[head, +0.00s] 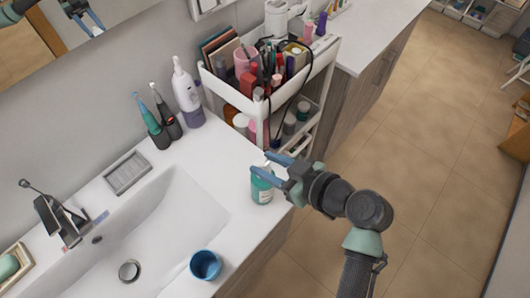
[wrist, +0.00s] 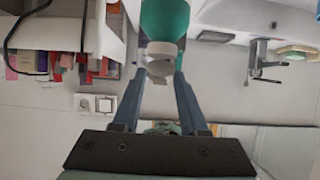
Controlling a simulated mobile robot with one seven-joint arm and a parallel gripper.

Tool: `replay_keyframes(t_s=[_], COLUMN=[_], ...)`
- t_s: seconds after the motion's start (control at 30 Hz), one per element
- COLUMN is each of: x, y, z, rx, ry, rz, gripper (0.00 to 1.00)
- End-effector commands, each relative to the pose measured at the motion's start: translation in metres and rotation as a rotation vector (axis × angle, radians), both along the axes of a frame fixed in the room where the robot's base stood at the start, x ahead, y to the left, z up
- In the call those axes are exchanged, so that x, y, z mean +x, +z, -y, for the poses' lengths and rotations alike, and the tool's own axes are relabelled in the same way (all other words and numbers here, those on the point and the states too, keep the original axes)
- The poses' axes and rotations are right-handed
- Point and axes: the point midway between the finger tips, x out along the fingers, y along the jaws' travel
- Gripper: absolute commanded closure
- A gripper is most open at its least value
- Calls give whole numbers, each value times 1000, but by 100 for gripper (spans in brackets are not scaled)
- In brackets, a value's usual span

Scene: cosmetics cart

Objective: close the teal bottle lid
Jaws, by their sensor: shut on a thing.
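The teal bottle (head: 262,190) stands upright at the right front corner of the white sink counter. In the wrist view the picture is upside down, and the bottle's teal body (wrist: 165,18) shows at the top with its white lid (wrist: 160,50) below it. My gripper (head: 263,164) reaches in from the right at the height of the bottle's top. In the wrist view its two blue fingers (wrist: 160,76) are shut on the lid, one on each side. I cannot tell whether the lid is fully seated. The fingers partly hide the lid in the head view.
A blue cup (head: 206,265) stands on the counter left of the bottle, near the front edge. A white cart (head: 328,62) full of cosmetics stands behind the bottle. Toothbrushes (head: 152,124) and a soap tray (head: 127,173) sit along the wall.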

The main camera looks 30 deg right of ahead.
Motion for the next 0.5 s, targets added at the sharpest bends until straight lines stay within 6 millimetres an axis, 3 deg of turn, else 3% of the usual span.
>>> replay_keyframes(t_s=[0.03, 0.5], x=[-3, -10], y=[-15, -27], z=[2, 4], rx=[10, 110], ry=[-4, -1], rz=[25, 295], gripper=[100, 100])
